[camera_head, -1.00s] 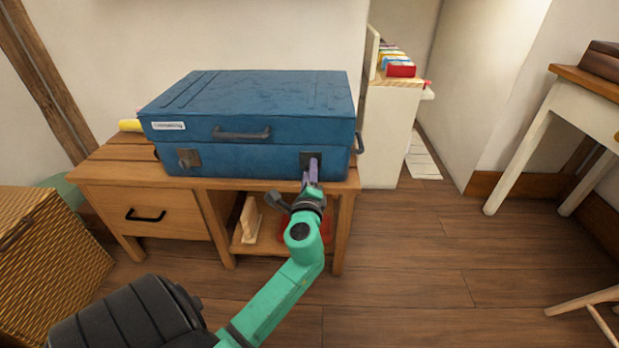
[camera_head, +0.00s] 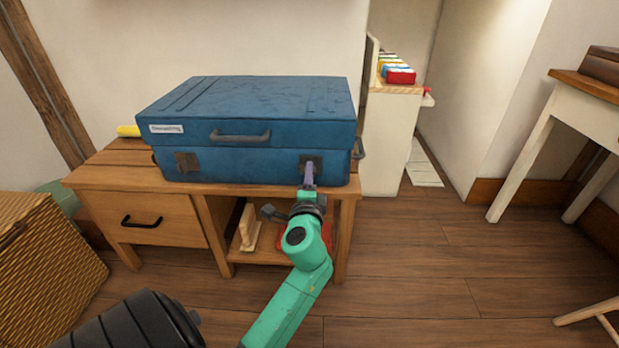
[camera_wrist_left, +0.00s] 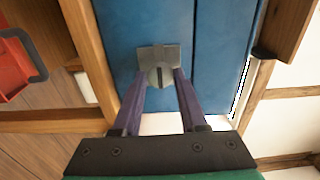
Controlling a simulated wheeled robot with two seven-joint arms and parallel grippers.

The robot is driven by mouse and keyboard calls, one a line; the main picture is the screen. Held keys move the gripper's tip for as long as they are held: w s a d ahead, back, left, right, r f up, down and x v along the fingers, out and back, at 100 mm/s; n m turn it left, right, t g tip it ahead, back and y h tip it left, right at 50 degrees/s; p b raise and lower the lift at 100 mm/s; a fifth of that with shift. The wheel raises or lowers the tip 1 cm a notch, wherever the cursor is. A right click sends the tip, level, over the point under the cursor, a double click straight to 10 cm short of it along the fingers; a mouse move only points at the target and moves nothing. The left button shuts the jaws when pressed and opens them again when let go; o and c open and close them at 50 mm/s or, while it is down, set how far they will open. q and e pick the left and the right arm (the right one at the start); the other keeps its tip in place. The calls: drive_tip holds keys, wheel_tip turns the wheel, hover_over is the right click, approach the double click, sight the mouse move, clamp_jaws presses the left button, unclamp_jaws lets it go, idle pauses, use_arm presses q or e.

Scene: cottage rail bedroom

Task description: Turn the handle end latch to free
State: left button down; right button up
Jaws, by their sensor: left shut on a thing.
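A blue suitcase (camera_head: 245,110) lies flat with its lid down on a wooden bench. Its front has a carry handle (camera_head: 240,136), a left latch (camera_head: 187,162) and a right latch (camera_head: 303,162). The right latch is nearer the end with a side handle (camera_head: 359,147). My left gripper (camera_head: 309,172) reaches up to the right latch from the front. In the left wrist view, its purple fingers (camera_wrist_left: 163,78) are shut on the knob of that latch, below its grey plate (camera_wrist_left: 158,52). The fingers partly hide the knob. My right gripper is not in view.
The wooden bench (camera_head: 152,213) has a drawer and an open shelf holding a wooden piece (camera_head: 250,228) and a red object. A wicker basket (camera_head: 45,250) stands at left. The wooden floor (camera_head: 420,265) is clear to the right, up to a white-legged table (camera_head: 540,140).

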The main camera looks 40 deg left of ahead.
use_arm(q)
drive_tip(key=shift+f, duration=0.1)
drive_tip(key=c, duration=0.6)
unclamp_jaws()
drive_tip(key=shift+o, duration=0.7)
drive_tip(key=v, duration=1.4)
drive_tip(key=shift+s+d+b, duration=0.2)
drive_tip(key=shift+b, duration=0.2)
